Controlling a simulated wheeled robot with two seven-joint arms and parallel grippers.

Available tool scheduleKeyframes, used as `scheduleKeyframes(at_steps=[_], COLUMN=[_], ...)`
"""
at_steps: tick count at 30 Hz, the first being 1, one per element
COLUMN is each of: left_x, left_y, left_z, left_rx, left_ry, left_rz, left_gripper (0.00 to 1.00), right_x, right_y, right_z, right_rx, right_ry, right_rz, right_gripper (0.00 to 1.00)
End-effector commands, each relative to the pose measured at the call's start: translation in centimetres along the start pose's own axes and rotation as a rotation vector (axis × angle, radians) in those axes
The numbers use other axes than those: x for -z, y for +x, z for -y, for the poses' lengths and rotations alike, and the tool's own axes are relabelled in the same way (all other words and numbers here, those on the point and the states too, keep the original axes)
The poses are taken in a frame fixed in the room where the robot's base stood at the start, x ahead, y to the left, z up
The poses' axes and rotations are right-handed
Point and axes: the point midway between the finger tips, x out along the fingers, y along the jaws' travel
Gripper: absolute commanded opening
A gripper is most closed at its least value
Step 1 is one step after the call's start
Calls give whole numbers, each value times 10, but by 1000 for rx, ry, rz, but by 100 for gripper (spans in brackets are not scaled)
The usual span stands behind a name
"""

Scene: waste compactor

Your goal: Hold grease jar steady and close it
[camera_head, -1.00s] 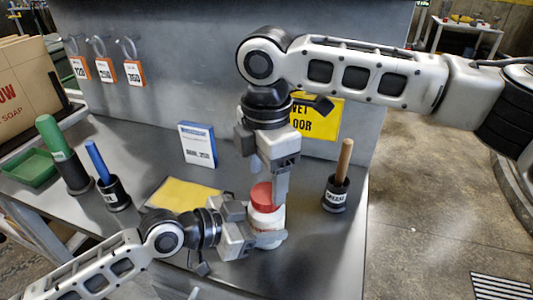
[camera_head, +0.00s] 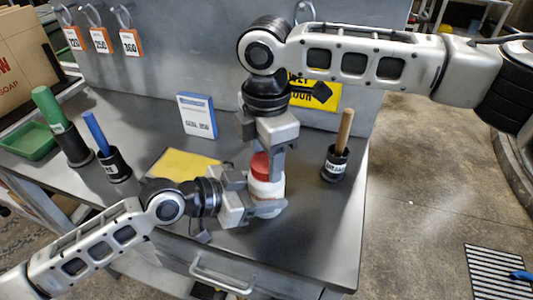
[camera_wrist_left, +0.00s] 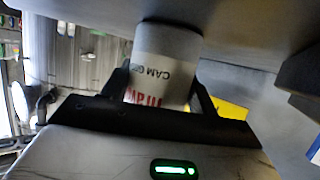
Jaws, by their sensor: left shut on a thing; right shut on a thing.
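The grease jar (camera_head: 266,190) is a white cylinder standing upright on the grey bench in the head view. A red lid (camera_head: 260,166) sits on its top; I cannot tell how tightly it is seated. My left gripper (camera_head: 268,203) is shut around the lower jar body from the left. My right gripper (camera_head: 269,165) comes down from above and is shut on the red lid, partly hiding it. In the left wrist view the jar (camera_wrist_left: 165,65) shows between the left fingers, with black and red lettering on it. Its lid is not visible there.
A holder with a wooden-handled tool (camera_head: 337,160) stands right of the jar. Green-handled (camera_head: 60,125) and blue-handled (camera_head: 107,145) tools stand further left. The bench front right is clear.

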Motion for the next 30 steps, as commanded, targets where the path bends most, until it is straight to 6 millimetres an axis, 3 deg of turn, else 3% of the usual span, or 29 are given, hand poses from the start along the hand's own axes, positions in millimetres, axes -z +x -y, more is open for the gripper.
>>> scheduleKeyframes(at_steps=[2,3,5,6,17,30], left_x=[0,0,0,0,0,0], left_y=[0,0,0,0,0,0], left_z=[0,0,0,0,0,0], left_rx=[0,0,0,0,0,1], left_ry=[0,0,0,0,0,0], left_rz=[-1,-1,-1,-1,-1,-1], left_gripper=[0,0,0,0,0,0], right_x=[0,0,0,0,0,0], right_y=[0,0,0,0,-8,-93], right_z=[0,0,0,0,-1,-1], right_rx=[0,-1,-1,-1,-3,-3], right_ry=[0,0,0,0,0,1], right_rz=[0,0,0,0,0,-1], right_gripper=[22,55,72,75,75,75])
